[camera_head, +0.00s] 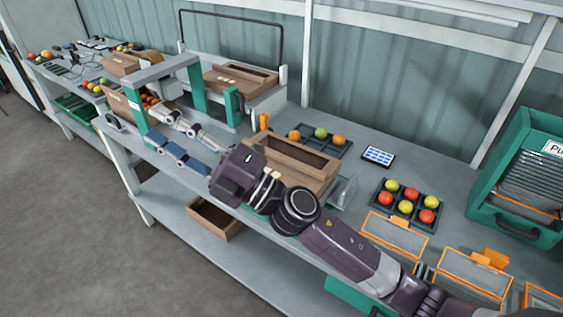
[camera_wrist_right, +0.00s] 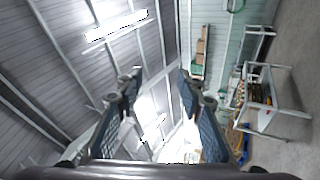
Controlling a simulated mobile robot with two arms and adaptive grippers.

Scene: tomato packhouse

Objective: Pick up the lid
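Several flat, clear panels with orange rims, which look like lids, lie along the front right of the bench in the head view. One lid (camera_head: 367,228) is partly behind my right arm, a second lid (camera_head: 472,270) is to its right, and a third (camera_head: 540,297) is cut off by the picture edge. My right gripper (camera_head: 150,122) points left, well away from them, near a green-and-grey frame. In the right wrist view its two fingers (camera_wrist_right: 160,82) are apart with nothing between them. My left gripper is not in view.
An open cardboard box (camera_head: 318,160) is just behind my right arm. The green-and-grey frame (camera_head: 138,112) rises close to my right gripper. Floor at left is clear.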

